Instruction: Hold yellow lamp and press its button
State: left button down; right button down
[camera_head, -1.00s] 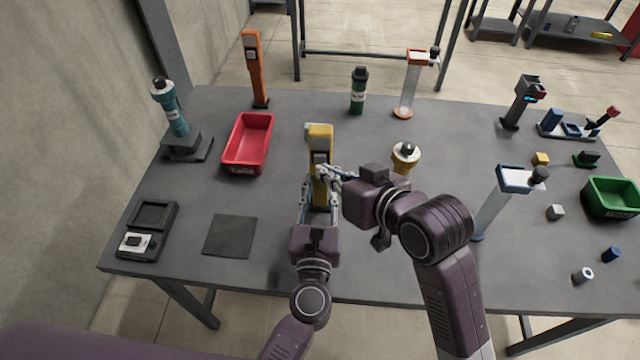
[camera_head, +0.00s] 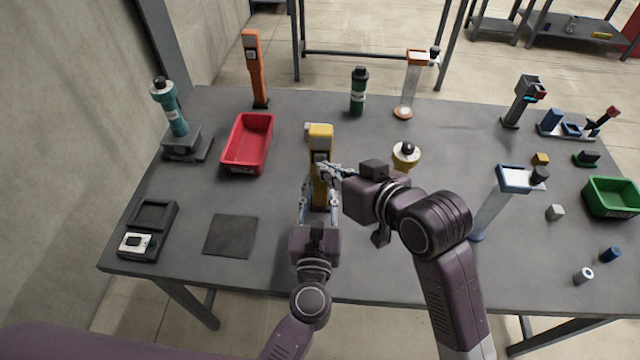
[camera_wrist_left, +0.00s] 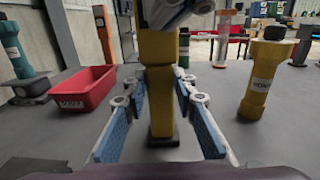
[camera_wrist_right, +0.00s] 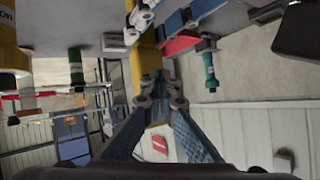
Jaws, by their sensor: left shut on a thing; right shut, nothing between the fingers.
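The yellow lamp (camera_head: 320,137) stands upright on the table, left of its middle. It also shows in the left wrist view (camera_wrist_left: 160,90), where its dark base rests on the table. My left gripper (camera_head: 318,198) is shut on the lamp's lower body, with one blue-padded finger on each side. My right gripper (camera_head: 326,172) is shut and empty, its fingertips at the lamp's upper front. In the right wrist view the fingertips (camera_wrist_right: 160,90) lie close to the yellow body (camera_wrist_right: 145,65). The lamp's button is hidden behind the fingers, and I cannot tell whether they touch it.
A red bin (camera_head: 232,160) stands left of the lamp. A yellow cylinder with a black knob (camera_head: 405,160) stands close on the right, near my right arm. A green bottle (camera_head: 358,95) stands behind. A dark flat square (camera_head: 229,237) lies at front left.

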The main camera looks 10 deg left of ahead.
jog(key=shift+w, duration=0.2)
dwell(0.3)
jog(key=shift+s, duration=0.5)
pick_arm(q)
jog(key=shift+f, duration=0.1)
pick_arm(e)
jog(key=s, duration=0.6)
jog(key=shift+d, duration=0.15)
dwell(0.3)
pick_arm(q)
jog(key=c, duration=1.5)
grip_release()
